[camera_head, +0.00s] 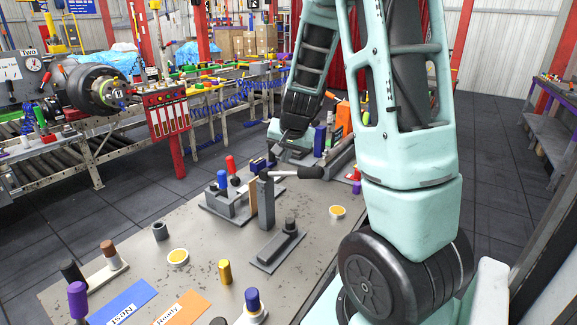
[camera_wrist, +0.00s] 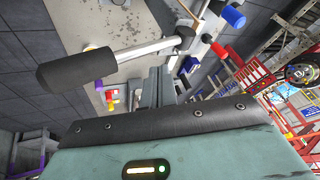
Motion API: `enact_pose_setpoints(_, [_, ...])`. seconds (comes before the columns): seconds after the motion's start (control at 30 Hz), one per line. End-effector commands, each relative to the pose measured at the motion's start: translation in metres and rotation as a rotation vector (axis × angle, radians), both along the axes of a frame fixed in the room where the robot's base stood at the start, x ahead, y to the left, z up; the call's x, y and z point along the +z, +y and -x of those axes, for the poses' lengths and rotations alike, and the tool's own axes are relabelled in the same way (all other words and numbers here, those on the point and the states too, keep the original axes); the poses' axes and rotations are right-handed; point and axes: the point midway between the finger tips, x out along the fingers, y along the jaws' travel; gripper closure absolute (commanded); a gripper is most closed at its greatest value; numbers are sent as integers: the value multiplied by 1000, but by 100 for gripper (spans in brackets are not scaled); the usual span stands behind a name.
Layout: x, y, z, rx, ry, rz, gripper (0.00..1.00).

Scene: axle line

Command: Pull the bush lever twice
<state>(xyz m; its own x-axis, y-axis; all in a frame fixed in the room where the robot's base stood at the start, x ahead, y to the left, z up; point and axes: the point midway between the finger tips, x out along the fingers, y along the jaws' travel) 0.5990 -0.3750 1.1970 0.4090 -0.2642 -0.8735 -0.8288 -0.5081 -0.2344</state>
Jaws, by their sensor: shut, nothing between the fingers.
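The bush lever (camera_head: 290,172) is a pale metal rod with a black grip, reaching level to the right from the top of a grey upright post (camera_head: 266,203). In the wrist view its black grip (camera_wrist: 77,75) lies at the left, and its rod runs to a dark pivot near the top centre. My gripper (camera_head: 290,146) is just behind the lever in the head view, its fingertips hard to make out there. In the wrist view the fingers (camera_wrist: 158,74) are together and empty, close beside the rod. I cannot tell whether they touch it.
A grey fixture with a blue peg (camera_head: 223,180) and a red-handled piece (camera_head: 231,164) stand left of the post. A dark block on a grey plate (camera_head: 277,250) is in front. Yellow discs (camera_head: 178,257) and several pegs occupy the grey table's near left.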

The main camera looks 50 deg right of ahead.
Motion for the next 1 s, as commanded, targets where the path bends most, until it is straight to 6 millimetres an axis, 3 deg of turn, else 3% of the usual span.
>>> enact_pose_setpoints(0.27, [3,0,-1,0,0,0,100])
enact_pose_setpoints(0.8, [48,1,-15,2,1,1,100])
enact_pose_setpoints(1.0, [47,1,-16,0,1,1,100])
